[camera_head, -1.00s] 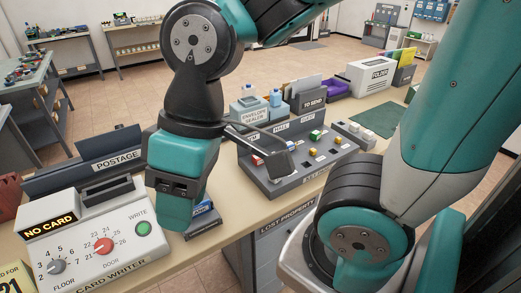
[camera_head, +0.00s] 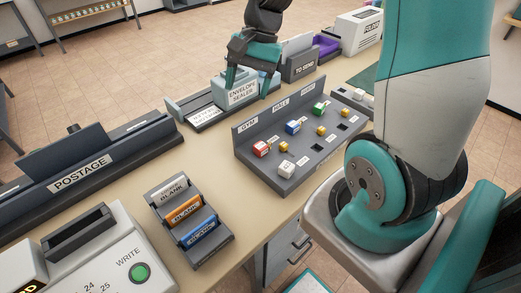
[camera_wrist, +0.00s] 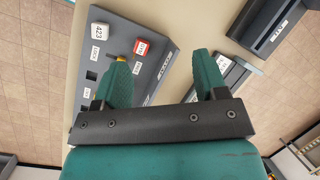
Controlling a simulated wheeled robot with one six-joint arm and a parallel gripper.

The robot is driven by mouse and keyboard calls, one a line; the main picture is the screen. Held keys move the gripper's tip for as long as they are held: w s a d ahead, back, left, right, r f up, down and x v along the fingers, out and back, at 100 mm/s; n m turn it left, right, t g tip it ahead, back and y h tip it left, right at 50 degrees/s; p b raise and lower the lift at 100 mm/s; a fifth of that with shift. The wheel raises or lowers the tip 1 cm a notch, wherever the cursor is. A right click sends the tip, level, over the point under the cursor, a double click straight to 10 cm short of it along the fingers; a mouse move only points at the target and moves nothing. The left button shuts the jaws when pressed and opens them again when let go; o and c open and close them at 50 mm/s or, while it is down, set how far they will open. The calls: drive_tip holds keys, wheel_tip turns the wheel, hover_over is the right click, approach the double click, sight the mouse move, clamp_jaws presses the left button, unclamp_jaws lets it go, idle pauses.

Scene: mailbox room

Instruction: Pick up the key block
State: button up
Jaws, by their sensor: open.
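The dark stepped key board (camera_head: 310,158) stands on the counter in the head view, with signs along its back, two of which read GYM and HALL. On it are a red block (camera_head: 262,148), a blue block (camera_head: 293,127), a green block (camera_head: 319,109), small yellow pieces (camera_head: 321,131) and a white block (camera_head: 286,168) at the near edge. I cannot tell which one is the key block. My gripper (camera_head: 250,90) is open and empty, pointing down beyond the board. In the wrist view, the left finger of my gripper (camera_wrist: 160,65) partly covers a yellow piece next to the red block (camera_wrist: 141,47); the white block (camera_wrist: 100,30) reads 423.
The envelope sealer (camera_head: 238,92) is right by my gripper. The TO SEND holder (camera_head: 300,66) stands behind the board. A rack of BLANK cards (camera_head: 190,222), the POSTAGE unit (camera_head: 82,178) and the card writer (camera_head: 105,250) are at the left. Counter between rack and board is clear.

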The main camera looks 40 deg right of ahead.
drive_tip(key=w+d+f+m, duration=0.1)
drive_tip(key=d+f+m, duration=0.55)
drive_tip(key=d, duration=0.35)
drive_tip(key=p, duration=0.1)
hover_over(261, 145)
drive_tip(key=d, duration=0.2)
drive_tip(key=shift+m+y, duration=0.3)
drive_tip(key=shift+m, duration=0.15)
wheel_tip(261, 145, down, 10)
drive_tip(key=shift+w+d+r, duration=0.1)
drive_tip(key=shift+r, duration=0.15)
drive_tip(key=shift+p+x, duration=1.1)
drive_tip(key=shift+x, duration=2.1)
drive_tip(key=c, duration=1)
drive_tip(key=shift+r, duration=0.1)
